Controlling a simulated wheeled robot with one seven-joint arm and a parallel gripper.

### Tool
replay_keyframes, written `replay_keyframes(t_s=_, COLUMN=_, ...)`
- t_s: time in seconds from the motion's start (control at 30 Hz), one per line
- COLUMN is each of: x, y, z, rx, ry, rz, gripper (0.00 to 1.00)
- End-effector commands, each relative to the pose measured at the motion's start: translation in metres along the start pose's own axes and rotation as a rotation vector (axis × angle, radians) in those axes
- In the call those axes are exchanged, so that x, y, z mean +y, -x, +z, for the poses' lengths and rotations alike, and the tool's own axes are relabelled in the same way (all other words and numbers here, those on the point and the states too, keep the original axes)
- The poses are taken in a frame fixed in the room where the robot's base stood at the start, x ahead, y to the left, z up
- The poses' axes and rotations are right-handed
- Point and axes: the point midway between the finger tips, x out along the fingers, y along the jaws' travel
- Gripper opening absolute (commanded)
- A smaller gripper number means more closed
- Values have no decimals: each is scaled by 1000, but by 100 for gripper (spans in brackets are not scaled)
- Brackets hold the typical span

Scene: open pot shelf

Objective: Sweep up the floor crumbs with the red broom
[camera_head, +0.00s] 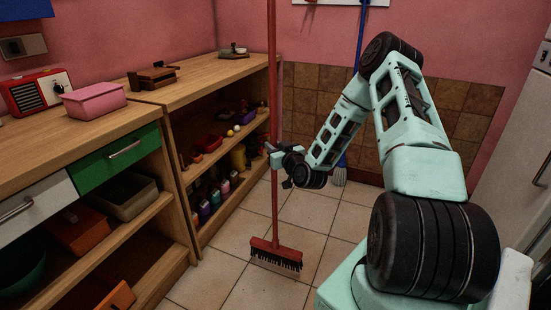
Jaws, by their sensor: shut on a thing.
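The red broom (276,247) stands upright, its long red handle running up past the top of the picture. Its dark bristles are at the tiled floor, though I cannot tell whether they touch it. My gripper (277,160) is shut on the handle about midway up the visible length. My arm reaches in from the right. I cannot make out any crumbs on the floor (223,272); part of the floor is hidden behind my arm.
An open wooden shelf (160,205) with bottles and small items stands close on the left. A blue broom (342,158) is at the back wall behind my arm. A pale cabinet or fridge (515,140) stands on the right. Bare tiles surround the broom head.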

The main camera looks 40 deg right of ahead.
Motion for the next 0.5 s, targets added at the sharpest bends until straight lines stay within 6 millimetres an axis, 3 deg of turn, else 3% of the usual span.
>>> replay_keyframes(t_s=0.27, x=9, y=-6, z=9, rx=7, ry=-11, rz=14, gripper=0)
replay_keyframes(t_s=0.5, x=8, y=-6, z=41, rx=7, ry=-12, rz=13, gripper=0)
